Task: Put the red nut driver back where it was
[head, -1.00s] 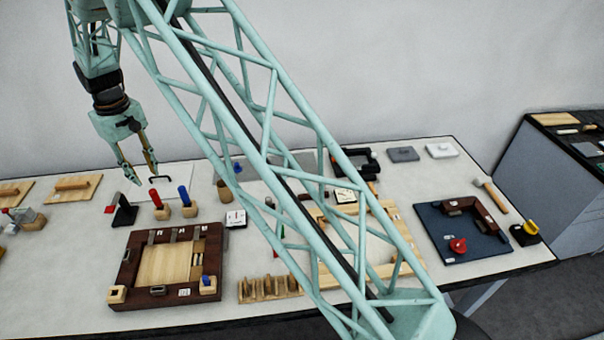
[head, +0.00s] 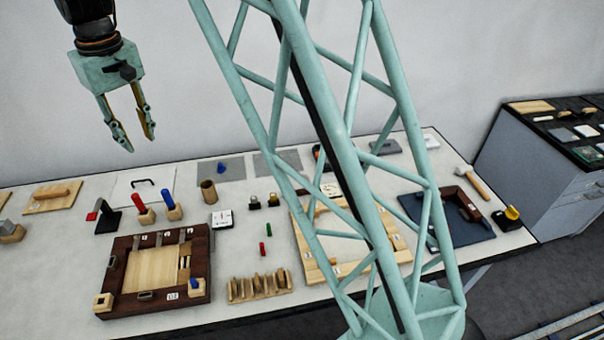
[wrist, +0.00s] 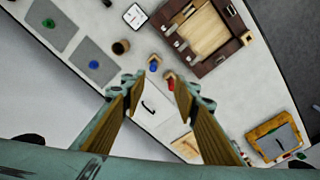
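A red-handled driver (head: 138,203) stands upright in a small wooden block (head: 146,216) on the table. It also shows in the wrist view (wrist: 171,85), close to the tip of one finger in the picture. A blue-handled driver (head: 169,201) stands in a similar block just right of it, and it shows in the wrist view (wrist: 153,66). My gripper (head: 141,143) is open and empty, raised above the back of the table. In the wrist view its two fingers (wrist: 160,84) are spread apart with nothing between them.
A black stand with a red part (head: 105,219) is left of the drivers. A white panel with a black handle (head: 150,187) lies behind them. A dark framed tray (head: 125,262) is in front. My arm's lattice hides part of the table's right half.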

